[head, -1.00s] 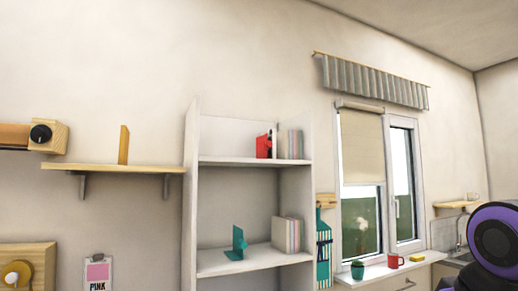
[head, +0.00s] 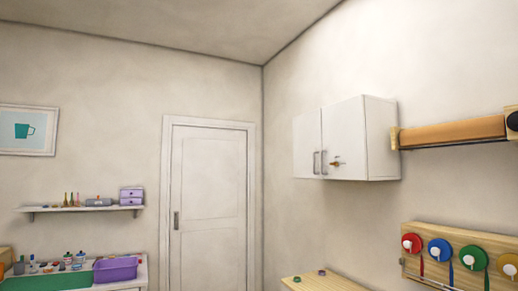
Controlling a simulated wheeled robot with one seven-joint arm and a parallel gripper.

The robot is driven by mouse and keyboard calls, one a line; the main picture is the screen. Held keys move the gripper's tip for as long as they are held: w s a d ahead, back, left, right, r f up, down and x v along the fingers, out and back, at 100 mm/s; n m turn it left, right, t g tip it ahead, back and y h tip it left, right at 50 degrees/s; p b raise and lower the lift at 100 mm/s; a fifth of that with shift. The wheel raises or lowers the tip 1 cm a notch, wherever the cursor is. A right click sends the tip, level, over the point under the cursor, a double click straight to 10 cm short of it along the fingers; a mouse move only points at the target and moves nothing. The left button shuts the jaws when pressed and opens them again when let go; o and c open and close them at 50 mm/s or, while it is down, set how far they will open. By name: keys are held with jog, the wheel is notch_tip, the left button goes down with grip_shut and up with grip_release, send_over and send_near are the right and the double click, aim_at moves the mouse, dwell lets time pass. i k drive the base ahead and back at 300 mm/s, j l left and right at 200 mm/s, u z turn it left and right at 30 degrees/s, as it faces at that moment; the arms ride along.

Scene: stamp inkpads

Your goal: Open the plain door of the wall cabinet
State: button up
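The white wall cabinet (head: 383,140) hangs on the right-hand wall, right of the room's corner, in the head view. It has two front doors, and both look shut. The left door (head: 306,140) is plain, with a grey upright handle (head: 316,162) near its right edge. The right door (head: 345,130) has a similar handle (head: 324,162) at its left edge and a brass-coloured fitting (head: 337,162) beside it. My gripper is not in view.
Below the cabinet is a wooden surface (head: 315,284) with small items. A wooden roller (head: 450,133) is mounted right of the cabinet, above a board (head: 440,240) with several coloured discs. A white room door (head: 210,210) and a shelf (head: 80,209) are left.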

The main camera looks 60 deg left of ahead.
aim_at(308, 139)
jog(key=i+j+u, duration=0.15)
jog(key=u, duration=0.9)
jog(key=k+u, duration=0.2)
jog(key=u, duration=0.15)
jog(key=k+u, duration=0.15)
jog(key=u, duration=0.25)
jog(key=i+j, duration=0.2)
jog(key=i, duration=0.25)
jog(key=i+j, duration=0.25)
jog(key=i, duration=0.25)
